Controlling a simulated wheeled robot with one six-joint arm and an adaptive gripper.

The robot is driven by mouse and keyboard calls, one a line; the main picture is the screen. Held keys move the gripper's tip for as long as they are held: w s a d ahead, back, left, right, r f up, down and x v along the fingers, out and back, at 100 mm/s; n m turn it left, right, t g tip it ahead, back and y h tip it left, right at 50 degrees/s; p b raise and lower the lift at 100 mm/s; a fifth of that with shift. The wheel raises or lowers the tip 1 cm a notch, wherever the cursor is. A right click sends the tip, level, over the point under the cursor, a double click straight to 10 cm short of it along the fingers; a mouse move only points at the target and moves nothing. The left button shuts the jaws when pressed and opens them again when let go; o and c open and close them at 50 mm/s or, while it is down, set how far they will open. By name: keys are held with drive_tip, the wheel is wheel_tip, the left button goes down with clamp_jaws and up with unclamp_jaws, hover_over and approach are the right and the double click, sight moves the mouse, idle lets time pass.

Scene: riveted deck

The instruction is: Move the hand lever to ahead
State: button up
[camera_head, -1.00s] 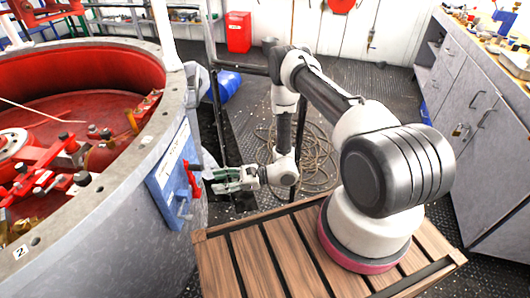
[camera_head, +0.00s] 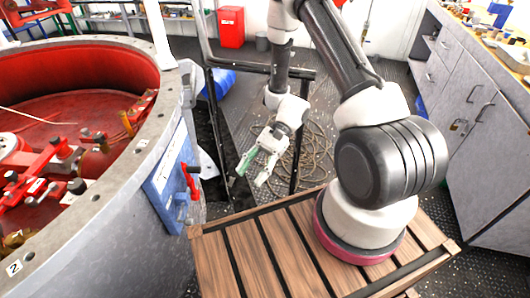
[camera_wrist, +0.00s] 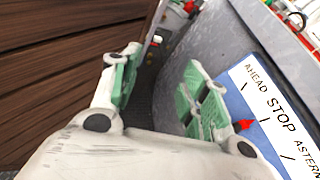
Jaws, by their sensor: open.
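The blue lever panel (camera_head: 165,181) is fixed to the outside of the large grey drum, left of my gripper. The red hand lever (camera_head: 190,181) stands out from it. In the wrist view the panel's white strip (camera_wrist: 270,97) reads AHEAD, STOP and ASTERN, and a red tip (camera_wrist: 245,125) shows near the STOP mark. A finger hides most of the lever there, so its exact setting is unclear. My gripper (camera_head: 252,175) is open and empty, to the right of the lever and clear of it. Its green-padded fingers also show in the wrist view (camera_wrist: 160,85).
The grey drum (camera_head: 125,205), open on top with red machinery inside, fills the left. A slatted wooden platform (camera_head: 255,250) lies in front under my arm. Dark rails (camera_head: 213,125) and coiled rope (camera_head: 312,150) are behind the gripper. Grey cabinets (camera_head: 490,150) stand at right.

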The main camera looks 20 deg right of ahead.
drive_tip(key=d+r+n+h, duration=0.2)
drive_tip(key=d+r+h, duration=0.1)
drive_tip(key=d+r, duration=0.1)
drive_tip(key=shift+d+r+n, duration=0.3)
drive_tip(key=shift+r+n, duration=0.1)
drive_tip(key=shift+r, duration=0.3)
